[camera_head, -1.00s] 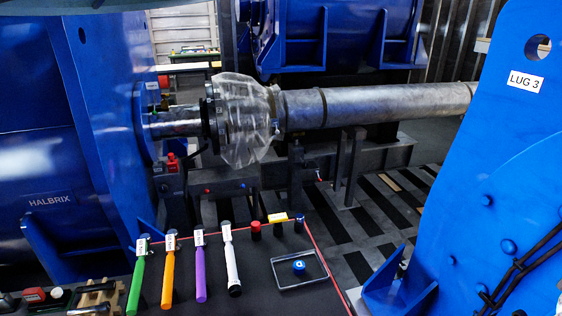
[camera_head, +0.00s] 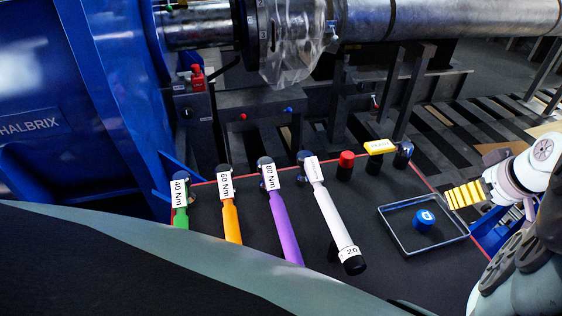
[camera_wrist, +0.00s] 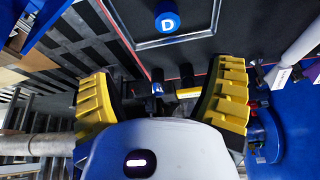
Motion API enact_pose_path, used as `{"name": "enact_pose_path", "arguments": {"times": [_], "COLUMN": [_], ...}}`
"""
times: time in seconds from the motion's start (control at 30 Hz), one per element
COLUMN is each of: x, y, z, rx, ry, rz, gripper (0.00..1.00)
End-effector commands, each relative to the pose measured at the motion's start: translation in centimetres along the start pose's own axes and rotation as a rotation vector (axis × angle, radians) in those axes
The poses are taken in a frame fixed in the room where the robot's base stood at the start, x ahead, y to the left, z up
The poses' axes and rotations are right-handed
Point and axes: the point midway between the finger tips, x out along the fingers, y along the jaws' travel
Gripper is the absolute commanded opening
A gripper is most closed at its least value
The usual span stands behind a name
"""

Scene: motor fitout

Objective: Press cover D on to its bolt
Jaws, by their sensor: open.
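Cover D is a round blue cap (camera_head: 423,220) with a white letter on top, lying in a shallow clear-walled tray (camera_head: 407,252) on the dark bench top. In the wrist view the cap (camera_wrist: 167,21) reads "D" and sits at the top of the picture. My gripper (camera_head: 464,195) is just right of the tray in the head view. Its yellow ribbed fingers stand wide apart in the wrist view (camera_wrist: 160,95), with nothing held between them. The gripper is apart from the cap. I cannot tell which bolt belongs to cover D.
A shaft (camera_head: 450,18) runs across the back.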

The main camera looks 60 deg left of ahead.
Motion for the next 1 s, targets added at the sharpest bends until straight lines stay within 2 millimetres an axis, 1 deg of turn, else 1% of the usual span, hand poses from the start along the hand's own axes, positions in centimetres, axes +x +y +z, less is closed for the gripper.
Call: {"name": "enact_pose_path", "arguments": {"times": [0.03,0.17,0.27,0.3,0.4,0.53,0.57,0.7,0.9,1.0], "x": [0.5,1.6,3.6,4.6,6.8,9.2,9.1,10.4,11.2,12.3], "y": [-0.1,-0.5,-0.6,-0.6,-0.7,-0.7,-0.8,-0.7,-0.8,-1.2], "z": [0.5,0.8,0.9,1.0,1.1,1.0,0.8,0.9,0.9,1.2], "rx": [-0.009,-0.017,-0.016,-0.016,-0.016,-0.018,-0.019,-0.015,-0.017,-0.017], "ry": [-0.016,-0.032,-0.031,-0.029,-0.029,-0.031,-0.033,-0.033,-0.029,-0.036], "rz": [-0.006,-0.019,-0.02,-0.021,-0.022,-0.02,-0.022,-0.02,-0.016,-0.021], "gripper": [0.81,0.81,0.81,0.81,0.81,0.81,0.81,0.81,0.81,0.81]}}
